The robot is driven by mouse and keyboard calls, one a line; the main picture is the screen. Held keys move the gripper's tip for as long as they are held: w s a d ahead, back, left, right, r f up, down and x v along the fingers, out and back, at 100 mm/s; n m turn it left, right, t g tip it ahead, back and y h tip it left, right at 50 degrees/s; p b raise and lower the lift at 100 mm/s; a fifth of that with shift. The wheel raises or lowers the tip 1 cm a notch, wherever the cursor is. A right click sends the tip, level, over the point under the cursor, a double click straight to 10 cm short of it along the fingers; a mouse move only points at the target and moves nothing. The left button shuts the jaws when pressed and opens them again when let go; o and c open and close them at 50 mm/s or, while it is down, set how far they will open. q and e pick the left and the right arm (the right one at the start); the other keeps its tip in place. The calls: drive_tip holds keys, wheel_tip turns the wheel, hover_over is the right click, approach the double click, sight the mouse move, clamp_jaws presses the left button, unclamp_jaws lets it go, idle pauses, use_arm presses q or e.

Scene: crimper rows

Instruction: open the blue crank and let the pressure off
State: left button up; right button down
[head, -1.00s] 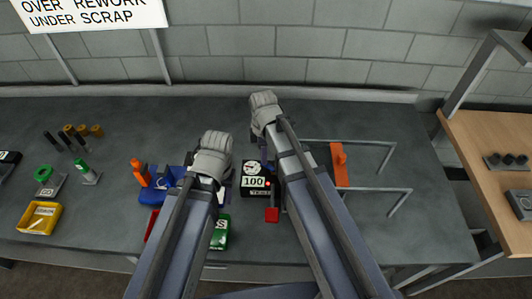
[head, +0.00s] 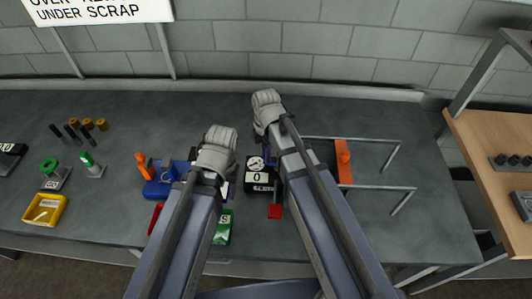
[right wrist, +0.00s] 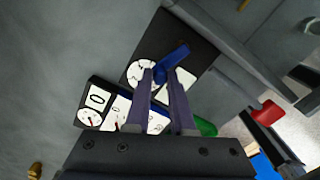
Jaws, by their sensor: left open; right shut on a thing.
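The blue crank (right wrist: 179,54) sits on a dark plate with a round white dial in the right wrist view. My right gripper (right wrist: 162,78) is shut on it near its hub. In the head view my right gripper (head: 268,158) is partly hidden by its own arm, and the crank cannot be made out there. Beside it stands a black box with a dial and a display (head: 257,177) reading 0; this display also shows in the right wrist view (right wrist: 97,98). My left gripper (head: 213,178) is open, mostly hidden under its wrist, left of the black box.
A blue fixture with an orange handle (head: 142,165) stands left of my left arm. An orange piece (head: 344,163) with grey rails stands right. The bench's far strip is clear.

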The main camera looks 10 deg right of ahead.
drive_tip(key=c, duration=1)
unclamp_jaws()
drive_tip(key=shift+c, duration=0.2)
drive_tip(key=shift+r, duration=0.15)
wheel_tip(320, 180, up, 8)
drive_tip(key=p, duration=0.8)
drive_tip(key=shift+f, duration=0.2)
drive_tip(key=shift+s+f, duration=0.1)
drive_tip(key=shift+s, duration=0.05)
idle(0.4)
